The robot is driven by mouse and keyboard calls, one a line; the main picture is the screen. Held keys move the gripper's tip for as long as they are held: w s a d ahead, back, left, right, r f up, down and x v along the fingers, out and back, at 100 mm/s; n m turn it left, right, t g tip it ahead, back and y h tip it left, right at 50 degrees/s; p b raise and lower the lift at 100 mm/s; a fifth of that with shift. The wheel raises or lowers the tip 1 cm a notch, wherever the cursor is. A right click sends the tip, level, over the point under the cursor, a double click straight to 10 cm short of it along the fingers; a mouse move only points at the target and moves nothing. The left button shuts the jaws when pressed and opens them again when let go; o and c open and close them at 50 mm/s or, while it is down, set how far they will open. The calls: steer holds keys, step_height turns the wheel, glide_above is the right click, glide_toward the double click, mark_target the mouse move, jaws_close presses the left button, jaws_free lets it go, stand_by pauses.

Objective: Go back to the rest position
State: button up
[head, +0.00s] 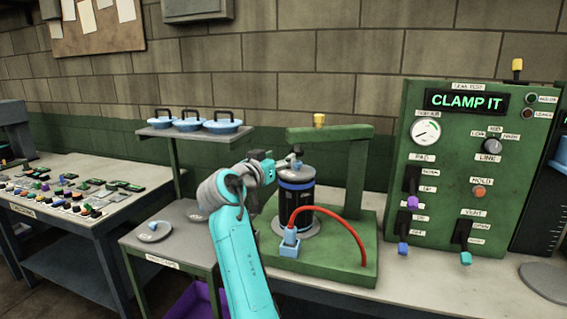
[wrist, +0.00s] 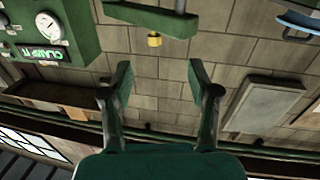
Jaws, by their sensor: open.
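My gripper (wrist: 160,70) is open and empty in the wrist view, with its two dark fingers spread apart and only wall between them. In the head view my gripper (head: 272,163) is small and partly hidden by my turquoise arm. There it appears level with the top of a dark cylinder with blue bands (head: 296,192), which stands upright on a green test stand (head: 338,243). I cannot tell whether the gripper touches the cylinder. A red hose (head: 331,211) runs from a blue fitting (head: 289,241) at the cylinder's front to the stand.
The stand's green overhead beam (head: 330,132) is close above and behind my gripper. A green leak-test panel (head: 460,165) reading "CLAMP IT" stands at right. A shelf with blue lids (head: 190,124) is at left. Beyond it, a bench (head: 50,192) holds many small parts.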

steer(key=s+d+f+n+y, duration=0.2)
steer(key=s+d+f, duration=0.1)
steer(key=f, duration=1)
steer(key=s+d+f+n+y, duration=0.2)
steer(key=f, duration=1.1)
steer(key=s+d+f+n+y, duration=0.2)
steer(key=s+d+f, duration=0.2)
steer(key=s+f, duration=0.6)
steer(key=s+d+f+n+y, duration=0.15)
steer(key=s+d+f, duration=0.25)
steer(key=s+f, duration=0.65)
steer(key=s+d+f+g+y, duration=0.1)
steer(key=s+d+f, duration=0.1)
steer(key=s, duration=1)
steer(key=s+d+f+y, duration=0.1)
steer(key=s+d+f, duration=0.1)
steer(key=s, duration=1)
steer(key=s+d+r+m, duration=0.1)
steer(key=s+r, duration=0.5)
steer(key=s, duration=0.4)
steer(key=s+d+r+m+h, duration=0.1)
steer(key=s+r, duration=0.4)
steer(key=s, duration=0.5)
steer(key=shift+d+r+m, duration=0.35)
steer(key=shift+d+r, duration=0.05)
steer(key=shift+d, duration=0.05)
steer(key=shift+w, duration=0.1)
